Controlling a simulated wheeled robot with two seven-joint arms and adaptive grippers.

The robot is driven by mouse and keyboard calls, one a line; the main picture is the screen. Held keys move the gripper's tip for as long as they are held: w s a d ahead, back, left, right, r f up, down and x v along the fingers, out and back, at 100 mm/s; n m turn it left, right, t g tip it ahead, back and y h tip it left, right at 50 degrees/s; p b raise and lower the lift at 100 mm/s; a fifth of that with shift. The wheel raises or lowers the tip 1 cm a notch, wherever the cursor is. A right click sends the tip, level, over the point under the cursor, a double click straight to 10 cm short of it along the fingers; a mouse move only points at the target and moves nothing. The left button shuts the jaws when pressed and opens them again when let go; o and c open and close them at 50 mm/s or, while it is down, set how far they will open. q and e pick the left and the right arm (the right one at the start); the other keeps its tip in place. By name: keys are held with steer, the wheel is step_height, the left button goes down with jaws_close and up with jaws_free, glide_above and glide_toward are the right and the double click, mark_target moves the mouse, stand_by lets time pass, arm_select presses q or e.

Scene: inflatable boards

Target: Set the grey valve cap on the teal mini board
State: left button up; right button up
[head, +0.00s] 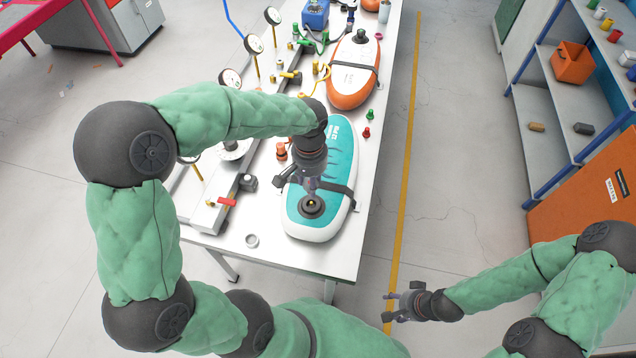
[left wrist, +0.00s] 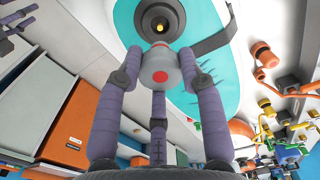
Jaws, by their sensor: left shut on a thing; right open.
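The teal mini board (head: 330,150), teal and white with a dark strap, lies on the white table. Its dark round valve (head: 311,206) has a yellow centre and also shows at the top of the left wrist view (left wrist: 160,24). My left gripper (head: 309,187) is over the board's near end, just by the valve. In the left wrist view its fingers are shut around the grey valve cap (left wrist: 160,72), which has a red dot. The cap's far end overlaps the valve's edge in that view; I cannot tell if they touch. My right gripper (head: 390,306) is open and empty, off the table.
An orange and white board (head: 352,75) lies farther back. A grey ring (head: 251,240) sits near the table's front left edge. Gauges and a metal rail with a red-handled valve (head: 228,201) stand left of the teal board. Small red and green pieces lie to its right.

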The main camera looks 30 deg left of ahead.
stand_by(0.4)
arm_select(q)
steer(key=b, duration=0.4)
glide_above(312, 202)
steer(key=shift+s+a+f, duration=0.1)
steer(key=shift+f, duration=2.8)
steer(key=shift+f+b, duration=1)
steer(key=shift+f, duration=0.35)
steer(key=o, duration=1.2)
step_height(312, 202, up, 12)
steer(key=shift+r, duration=0.1)
